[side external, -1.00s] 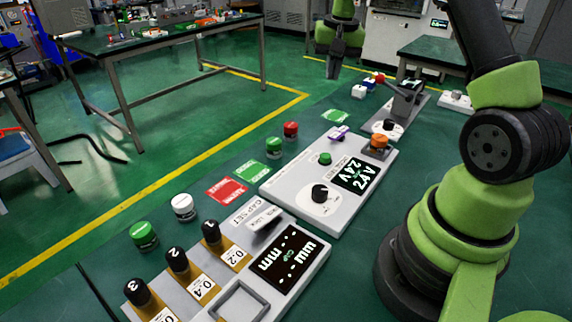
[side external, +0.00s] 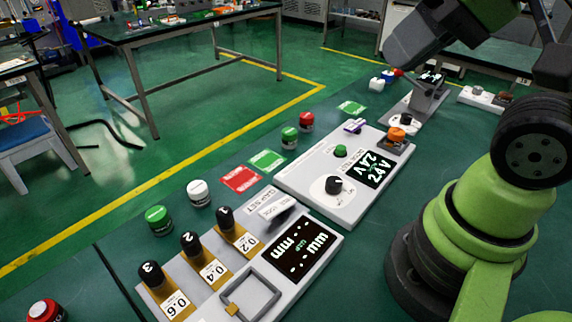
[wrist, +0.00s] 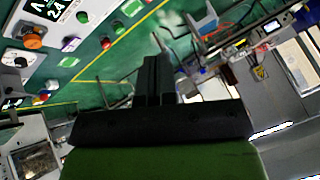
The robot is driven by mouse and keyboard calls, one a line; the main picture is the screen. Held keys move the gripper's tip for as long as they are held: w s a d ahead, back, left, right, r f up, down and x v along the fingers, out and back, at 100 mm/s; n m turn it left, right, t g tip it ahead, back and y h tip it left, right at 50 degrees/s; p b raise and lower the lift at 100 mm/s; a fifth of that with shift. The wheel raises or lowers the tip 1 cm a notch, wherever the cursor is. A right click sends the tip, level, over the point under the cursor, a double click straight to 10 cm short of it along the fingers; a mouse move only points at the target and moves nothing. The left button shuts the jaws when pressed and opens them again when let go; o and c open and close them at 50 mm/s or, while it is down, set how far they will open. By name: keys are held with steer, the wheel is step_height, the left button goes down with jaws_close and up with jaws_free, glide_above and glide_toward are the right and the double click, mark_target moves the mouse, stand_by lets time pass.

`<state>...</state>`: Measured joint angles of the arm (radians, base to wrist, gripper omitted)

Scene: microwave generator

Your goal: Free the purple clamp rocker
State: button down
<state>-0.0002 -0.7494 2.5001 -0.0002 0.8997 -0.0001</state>
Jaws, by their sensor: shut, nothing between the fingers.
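The purple clamp rocker (side external: 355,126) is a small purple piece at the back edge of the light grey control panel (side external: 318,202). It looks slightly tilted, but its exact position is too small to read. My gripper (wrist: 157,62) shows in the wrist view, with its two dark fingers together and nothing between them. It is apart from the rocker. In the side view my arm is at the upper right, and the fingertips cannot be made out there.
The panel carries a green button (side external: 340,151), a black knob (side external: 333,185), an orange knob (side external: 396,134) and a lit display. Loose red (side external: 306,121) and green (side external: 289,138) buttons stand beside it. A gap-set panel with numbered black handles stands nearer. A grey post device (side external: 425,98) stands behind.

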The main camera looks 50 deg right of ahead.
steer(key=n+g+h, duration=0.1)
steer(key=n+g, duration=0.3)
steer(key=g, duration=0.3)
glide_above(345, 128)
steer(key=d, duration=0.2)
step_height(345, 128, down, 12)
steer(key=shift+a+f, duration=0.2)
steer(key=f, duration=0.4)
steer(key=a+f, duration=0.1)
steer(key=f, duration=0.9)
steer(key=shift+a, duration=0.15)
